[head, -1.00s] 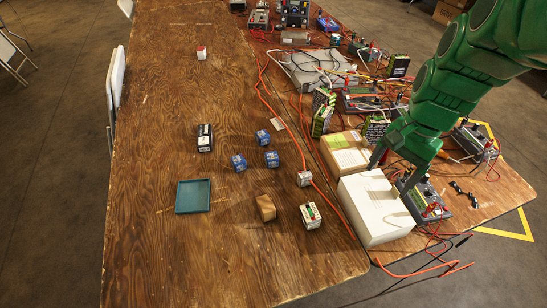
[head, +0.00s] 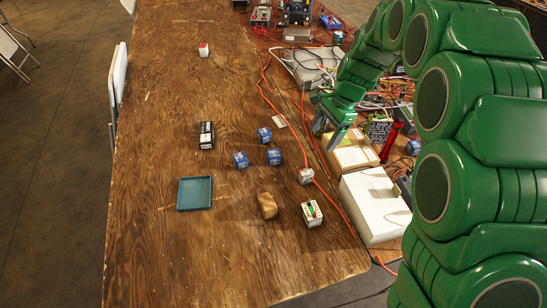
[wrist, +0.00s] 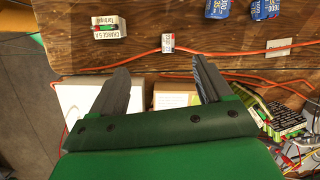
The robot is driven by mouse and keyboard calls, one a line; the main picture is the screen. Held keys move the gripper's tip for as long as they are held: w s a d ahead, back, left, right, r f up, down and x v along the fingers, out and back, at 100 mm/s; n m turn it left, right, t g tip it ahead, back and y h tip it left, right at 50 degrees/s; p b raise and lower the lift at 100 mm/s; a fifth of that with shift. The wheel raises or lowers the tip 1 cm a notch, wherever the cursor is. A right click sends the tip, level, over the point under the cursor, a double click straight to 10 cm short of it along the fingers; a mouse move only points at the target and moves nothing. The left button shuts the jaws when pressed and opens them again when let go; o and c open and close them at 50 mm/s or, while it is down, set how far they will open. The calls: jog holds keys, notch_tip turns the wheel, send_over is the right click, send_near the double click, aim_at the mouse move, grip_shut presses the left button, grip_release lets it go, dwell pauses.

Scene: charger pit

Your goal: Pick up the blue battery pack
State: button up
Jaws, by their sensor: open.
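Three blue battery packs stand close together on the wooden table in the head view: one at the back (head: 264,134), one at the left (head: 241,159) and one at the right (head: 273,156). Two blue packs show partly at the top edge of the wrist view (wrist: 217,8) (wrist: 264,8). My gripper (head: 327,130) is open and empty, right of the packs and above the cardboard box. In the wrist view its spread fingers (wrist: 160,65) have nothing between them. It touches none of the packs.
A teal tray (head: 208,194), a black pack (head: 206,135), a wooden block (head: 267,205) and small white packs (head: 311,213) (head: 305,176) surround the blue ones. A white box (head: 375,205), a cardboard box (head: 350,155) and orange cables lie right. The table's left side is mostly clear.

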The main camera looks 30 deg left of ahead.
aim_at(271, 153)
jog(key=w+a+f+m, duration=0.1)
jog(key=a+f, duration=0.3)
jog(key=a, duration=0.1)
jog(key=w+a+f+m, duration=0.1)
jog(key=a+f, duration=0.3)
jog(key=a, duration=0.1)
jog(key=w+a+f, duration=0.1)
jog(key=a+f, duration=0.3)
jog(key=a, duration=0.2)
jog(key=shift+w+f+m+g+y, duration=0.2)
jog(key=shift+f+m+g+y, duration=0.1)
jog(key=shift+f+m+y, duration=0.1)
jog(key=shift+x, duration=3.9)
jog(key=shift+w, duration=0.15)
jog(key=shift+c, duration=0.2)
jog(key=c, duration=1.2)
